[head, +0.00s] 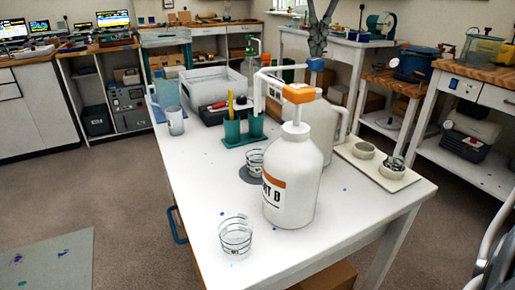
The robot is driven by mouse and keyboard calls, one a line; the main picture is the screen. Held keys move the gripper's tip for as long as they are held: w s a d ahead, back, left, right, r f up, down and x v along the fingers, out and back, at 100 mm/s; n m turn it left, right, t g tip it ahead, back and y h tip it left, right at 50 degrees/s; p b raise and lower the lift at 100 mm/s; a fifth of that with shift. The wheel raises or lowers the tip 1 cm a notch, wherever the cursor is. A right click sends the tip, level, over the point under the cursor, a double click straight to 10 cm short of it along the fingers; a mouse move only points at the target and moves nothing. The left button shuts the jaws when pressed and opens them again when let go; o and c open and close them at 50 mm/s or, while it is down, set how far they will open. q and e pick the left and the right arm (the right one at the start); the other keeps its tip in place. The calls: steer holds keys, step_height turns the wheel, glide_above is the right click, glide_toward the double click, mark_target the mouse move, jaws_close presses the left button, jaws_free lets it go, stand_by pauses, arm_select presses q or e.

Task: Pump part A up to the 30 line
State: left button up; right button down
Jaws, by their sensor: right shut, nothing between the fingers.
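A white bottle with an orange pump head (298,93) stands in front; its label ends in "T B". Behind it, partly hidden, stands a second white bottle (327,130) with a blue pump head (315,64); its label is hidden. My right gripper (317,52) is shut and empty, fingers down just above or on the blue head; I cannot tell if they touch. A clear cup with dark lines (254,162) stands on a dark round pad (246,177), partly behind the front bottle. Its fill level is too small to read. My left gripper is not in view.
A second lined clear cup (235,236) stands at the white table's (190,160) front. Teal holders (232,131), a grey tub (215,82), a jug (167,93) and a cream tray (352,153) with small dishes stand around. The table's left front is clear.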

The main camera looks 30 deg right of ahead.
mark_target(316, 59)
steer(key=shift+f, duration=1.65)
steer(key=shift+r, duration=1.7)
steer(key=shift+f, duration=0.7)
steer(key=shift+r, duration=0.7)
steer(key=shift+r, duration=0.1)
steer(key=shift+r, duration=2.95)
